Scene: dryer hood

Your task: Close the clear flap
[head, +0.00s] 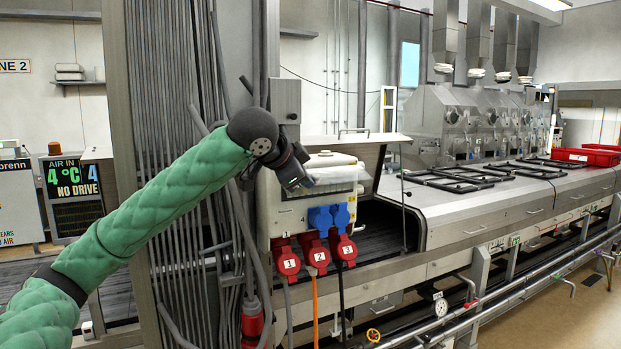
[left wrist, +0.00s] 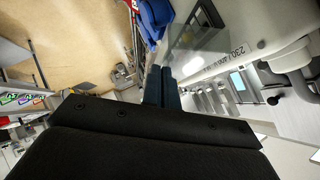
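The socket box (head: 287,219) is pale and stands on the post, with blue sockets and red numbered plugs on its front. A see-through panel, which looks like the clear flap (head: 338,176), shows at its upper part; its exact tilt is hard to tell. In the left wrist view a glassy panel (left wrist: 196,38) lies just right of the fingertips, beside printed "230" lettering. My left gripper (head: 303,184) is at the box's upper left front, partly over it. Its two dark fingers (left wrist: 163,88) lie together with nothing seen between them. Contact with the flap cannot be told. My right gripper is not in view.
Red plugs (head: 317,252) with hanging cables are below the box. A lifted metal hood (head: 365,139) is behind it. A thick cable bundle (head: 165,130) runs down the left. The conveyor machine (head: 490,200) extends right, with pipes along its front.

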